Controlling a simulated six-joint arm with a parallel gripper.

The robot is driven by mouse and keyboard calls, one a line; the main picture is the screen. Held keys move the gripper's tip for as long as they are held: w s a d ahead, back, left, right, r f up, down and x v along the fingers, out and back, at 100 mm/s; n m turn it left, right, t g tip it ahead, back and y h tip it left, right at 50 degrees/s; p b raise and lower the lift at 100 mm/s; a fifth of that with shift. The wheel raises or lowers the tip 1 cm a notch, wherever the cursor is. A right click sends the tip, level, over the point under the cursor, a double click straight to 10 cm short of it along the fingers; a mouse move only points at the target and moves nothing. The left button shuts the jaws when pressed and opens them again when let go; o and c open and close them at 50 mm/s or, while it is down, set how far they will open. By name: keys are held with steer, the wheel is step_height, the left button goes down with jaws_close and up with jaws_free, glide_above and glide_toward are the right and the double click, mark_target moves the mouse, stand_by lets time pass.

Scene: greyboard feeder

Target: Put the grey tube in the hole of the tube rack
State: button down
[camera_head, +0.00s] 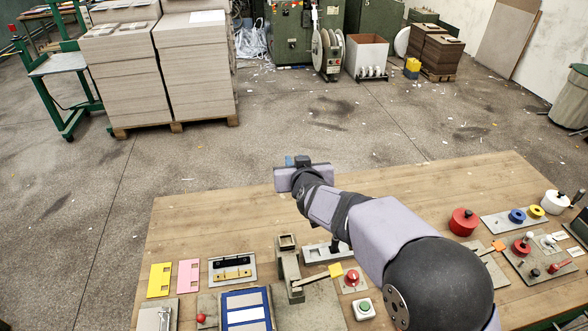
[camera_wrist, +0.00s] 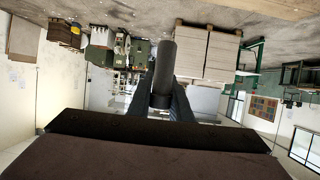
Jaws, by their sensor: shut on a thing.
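The grey tube (camera_wrist: 165,60) is a dark grey cylinder in the wrist view, clamped between the two dark fingers of my gripper (camera_wrist: 162,101). Its far end sticks out beyond the fingertips toward the top of the picture. In the head view my gripper (camera_head: 302,164) is at the end of my outstretched arm, above the table's far edge. The tube is not clearly visible in the head view. I cannot pick out the tube rack for certain. A grey plate (camera_head: 313,251) with a black upright part stands partly behind my arm.
The wooden table (camera_head: 190,220) has bare wood across its far half. Near its front are a grey fixture with a square opening (camera_head: 287,243), yellow (camera_head: 160,280) and pink (camera_head: 188,276) plates and a blue-framed panel (camera_head: 246,309). Red knobs and a white pot (camera_head: 555,202) stand at right.

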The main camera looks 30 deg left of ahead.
steer(key=s+d+f+n+g+y, duration=0.1)
steer(key=d+f+n+g+y, duration=0.1)
steer(key=f, duration=0.7)
steer(key=s+d+f+n+g+y+p, duration=0.1)
steer(key=d+f+n+g, duration=0.3)
steer(key=f, duration=0.5)
steer(key=s+n+g+y, duration=0.1)
steer(key=n+g, duration=0.1)
steer(key=g, duration=0.1)
steer(key=shift+s+n, duration=0.2)
steer(key=shift+n, duration=0.2)
steer(key=shift+f, duration=0.25)
steer(key=shift+f+b, duration=1.6)
steer(key=shift+f, duration=0.4)
steer(key=shift+f+b, duration=0.65)
steer(key=shift+f, duration=0.3)
stand_by(0.5)
steer(key=c, duration=1.5)
jaws_free()
steer(key=shift+c, duration=0.2)
